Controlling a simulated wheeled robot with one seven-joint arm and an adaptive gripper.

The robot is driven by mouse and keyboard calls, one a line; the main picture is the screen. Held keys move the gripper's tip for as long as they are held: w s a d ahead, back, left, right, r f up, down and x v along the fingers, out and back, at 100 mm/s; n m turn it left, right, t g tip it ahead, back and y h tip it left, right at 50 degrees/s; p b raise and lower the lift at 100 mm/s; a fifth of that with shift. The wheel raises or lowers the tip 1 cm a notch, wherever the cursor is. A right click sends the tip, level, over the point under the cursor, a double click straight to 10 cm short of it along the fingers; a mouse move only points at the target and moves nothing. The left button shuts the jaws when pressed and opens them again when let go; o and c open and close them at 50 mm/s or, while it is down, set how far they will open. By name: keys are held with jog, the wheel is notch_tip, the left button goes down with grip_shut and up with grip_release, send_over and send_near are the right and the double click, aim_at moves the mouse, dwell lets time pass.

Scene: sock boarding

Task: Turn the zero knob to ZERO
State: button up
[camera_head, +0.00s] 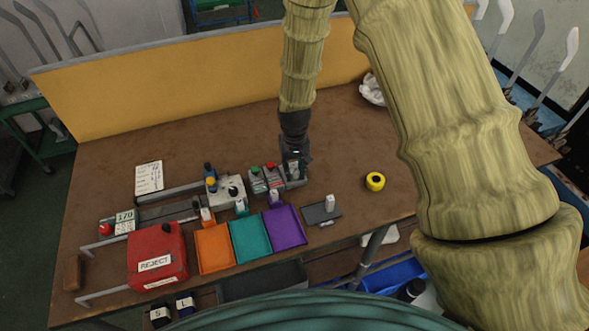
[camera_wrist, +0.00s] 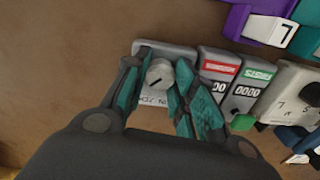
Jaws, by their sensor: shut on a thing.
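The zero knob (camera_wrist: 158,77) is a round pale grey knob with a dark line slanting across its face. It sits on a small grey box (camera_wrist: 150,47) whose label is partly hidden and too small to read surely. My gripper (camera_wrist: 157,68) has its two teal-padded fingers on either side of the knob, shut on it. In the head view my gripper (camera_head: 294,160) points down onto the grey box (camera_head: 296,182) at the right end of the row of devices, and hides the knob there.
Beside the box stand two counters, one with a red label (camera_wrist: 221,67) and one with a green label (camera_wrist: 257,74). Orange, teal and purple trays (camera_head: 287,227) lie in front. A red REJECT bin (camera_head: 160,249) is at left. A yellow tape roll (camera_head: 375,181) lies right, on open table.

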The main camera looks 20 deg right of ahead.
dwell(0.3)
jog(key=o, duration=1)
jog(key=shift+o, duration=0.2)
